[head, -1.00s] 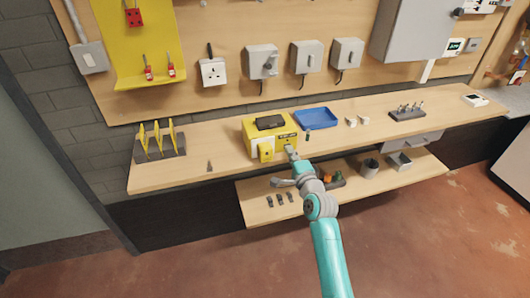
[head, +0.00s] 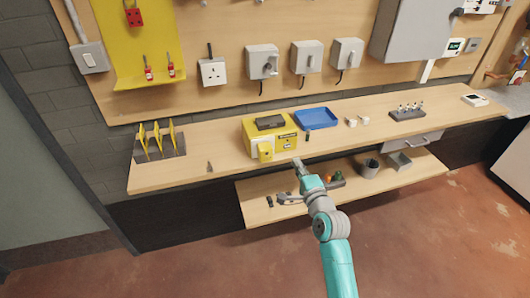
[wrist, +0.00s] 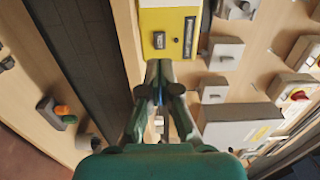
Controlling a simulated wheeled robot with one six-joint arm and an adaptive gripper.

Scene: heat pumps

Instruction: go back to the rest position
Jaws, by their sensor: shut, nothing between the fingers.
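My gripper (head: 297,163) is in front of the workbench's front edge in the head view, just right of and below the yellow case. In the wrist view its two dark fingers (wrist: 159,70) run up the middle with their tips together. Nothing shows between them. The fingertips overlap the near edge of the yellow-and-white case in that view. I cannot tell the exact gap between them. My teal arm reaches up from the bottom of the head view.
The yellow case (head: 285,134) and a blue tray (head: 317,118) stand on the bench (head: 185,175). A lower shelf (head: 257,215) with small parts and a grey cup (head: 370,168) lies beneath. Grey boxes and sockets hang on the wall panel. The floor (head: 440,240) to the right is open.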

